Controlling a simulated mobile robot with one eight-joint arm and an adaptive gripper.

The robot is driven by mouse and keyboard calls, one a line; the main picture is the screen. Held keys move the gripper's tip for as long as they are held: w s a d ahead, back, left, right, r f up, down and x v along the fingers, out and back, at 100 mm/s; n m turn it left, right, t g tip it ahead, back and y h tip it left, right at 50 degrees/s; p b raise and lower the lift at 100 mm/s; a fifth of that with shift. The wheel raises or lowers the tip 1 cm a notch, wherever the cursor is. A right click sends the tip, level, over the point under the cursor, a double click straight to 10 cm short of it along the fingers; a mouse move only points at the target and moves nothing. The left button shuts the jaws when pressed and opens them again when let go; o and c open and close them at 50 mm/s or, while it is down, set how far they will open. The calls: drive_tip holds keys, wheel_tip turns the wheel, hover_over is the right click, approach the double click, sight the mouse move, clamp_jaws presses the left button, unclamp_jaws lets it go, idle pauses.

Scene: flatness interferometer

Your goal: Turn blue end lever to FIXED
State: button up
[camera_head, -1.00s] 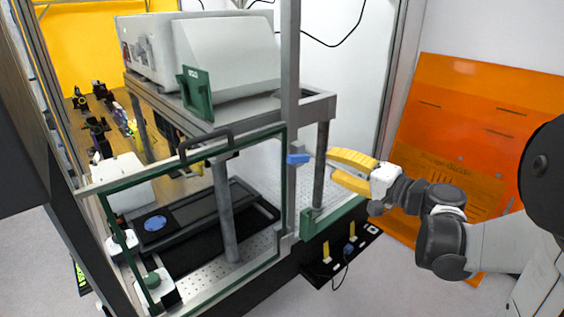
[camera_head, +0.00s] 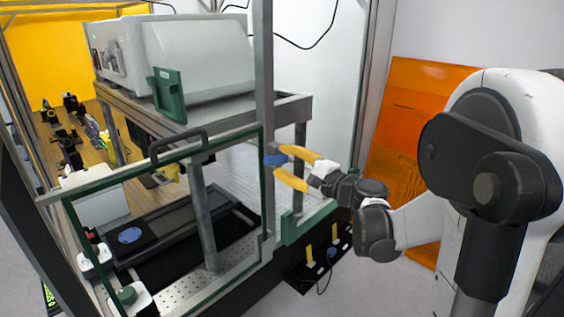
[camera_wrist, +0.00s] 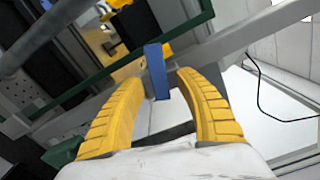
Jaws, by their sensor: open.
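The blue lever (camera_head: 276,160) sticks out from the grey upright post at the right edge of the green-framed door. In the wrist view the blue lever (camera_wrist: 157,72) is a flat bar lying between the tips of my two yellow fingers, with a visible gap on each side. My gripper (camera_head: 290,166) is open around the lever in the head view, and its fingertips also show in the wrist view (camera_wrist: 160,82). No FIXED marking is readable in either view.
The green door frame (camera_head: 262,200) with a black handle (camera_head: 178,143) stands just left of the lever. A grey post (camera_head: 264,80) rises behind it. An orange panel (camera_head: 400,130) leans at the right. A black plate with yellow levers (camera_head: 309,255) sits below.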

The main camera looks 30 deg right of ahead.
drive_tip(key=shift+w+a, duration=0.1)
drive_tip(key=shift+w, duration=0.15)
clamp_jaws()
drive_tip(key=shift+f+n+b, duration=0.1)
drive_tip(key=shift+n+b, duration=0.3)
drive_tip(key=shift+n, duration=1.1)
